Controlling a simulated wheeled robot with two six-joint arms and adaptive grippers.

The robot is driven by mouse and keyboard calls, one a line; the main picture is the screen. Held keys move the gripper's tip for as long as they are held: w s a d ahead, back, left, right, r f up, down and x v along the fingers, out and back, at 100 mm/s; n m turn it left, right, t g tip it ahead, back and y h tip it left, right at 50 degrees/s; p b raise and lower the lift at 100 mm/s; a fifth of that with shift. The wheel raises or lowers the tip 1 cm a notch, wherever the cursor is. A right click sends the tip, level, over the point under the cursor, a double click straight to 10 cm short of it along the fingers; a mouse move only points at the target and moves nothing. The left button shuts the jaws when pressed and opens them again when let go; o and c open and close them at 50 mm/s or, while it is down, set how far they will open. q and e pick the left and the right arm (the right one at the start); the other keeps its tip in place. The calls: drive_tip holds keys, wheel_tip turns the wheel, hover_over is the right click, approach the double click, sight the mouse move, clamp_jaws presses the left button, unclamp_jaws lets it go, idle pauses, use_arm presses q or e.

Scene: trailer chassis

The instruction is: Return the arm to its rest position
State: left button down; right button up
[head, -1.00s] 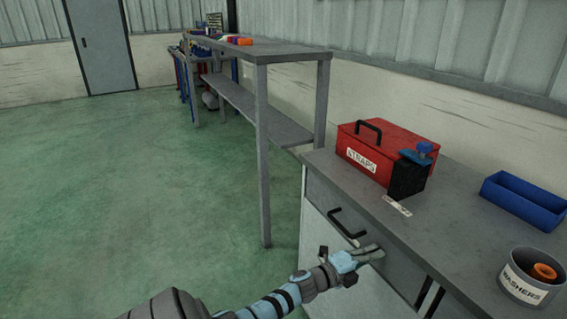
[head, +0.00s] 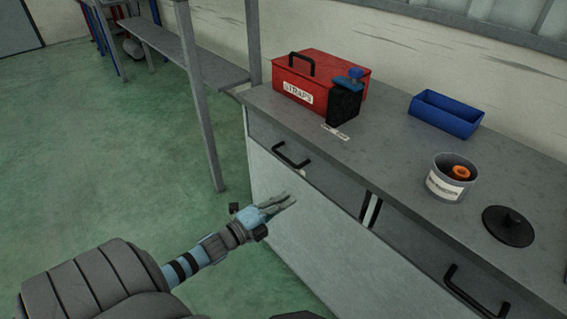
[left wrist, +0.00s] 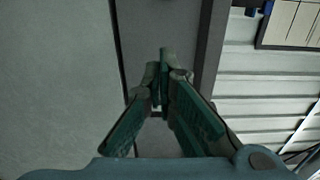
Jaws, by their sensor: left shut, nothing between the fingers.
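My left arm comes in from the lower left in the head view. Its gripper (head: 285,203) is shut and empty, in front of the cabinet's pale lower panel and below the black handle (head: 291,156) of the left drawer. The gripper looks apart from the handle. In the left wrist view the fingers (left wrist: 164,75) meet at their tips with nothing between them, with grey cabinet surfaces beyond. The left drawer (head: 310,166) looks shut. My right gripper is not seen.
On the grey worktop (head: 400,140) stand a red STRAPS box (head: 325,75), a blue-and-black tool, a blue tray (head: 445,115), a grey tub (head: 449,180) with an orange item, and a black lid (head: 508,226). A grey shelf stands behind. The green floor (head: 130,180) at left is clear.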

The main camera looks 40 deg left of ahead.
use_arm(q)
drive_tip(key=shift+s+a, duration=0.1)
drive_tip(key=shift+s, duration=0.3)
drive_tip(key=s+a+f+n+g+y, duration=0.2)
drive_tip(key=s+f+n+g, duration=0.15)
drive_tip(key=f, duration=0.35)
drive_tip(key=s+a+f+n+g+y+p, duration=0.1)
drive_tip(key=s+a+f+n+g, duration=0.15)
drive_tip(key=s+f+n, duration=0.35)
drive_tip(key=s+a+f+n+g+y, duration=0.1)
drive_tip(key=a+f+n+g+y, duration=0.15)
drive_tip(key=f, duration=0.55)
drive_tip(key=s+d+f+n+g+p, duration=0.1)
drive_tip(key=s+d+f+n+g, duration=0.1)
drive_tip(key=s+f+n, duration=0.35)
drive_tip(key=s+d+f+n+g+h+p, duration=0.1)
drive_tip(key=s+d+f+g, duration=0.2)
drive_tip(key=s+d, duration=0.4)
drive_tip(key=s+d+f+n+g+h+p, duration=0.1)
drive_tip(key=s+d, duration=0.6)
drive_tip(key=s, duration=0.8)
wheel_tip(320, 180, down, 4)
drive_tip(key=shift+s+d+r+g+p, duration=0.15)
drive_tip(key=shift+s+d+g+p, duration=0.3)
drive_tip(key=shift+g, duration=0.6)
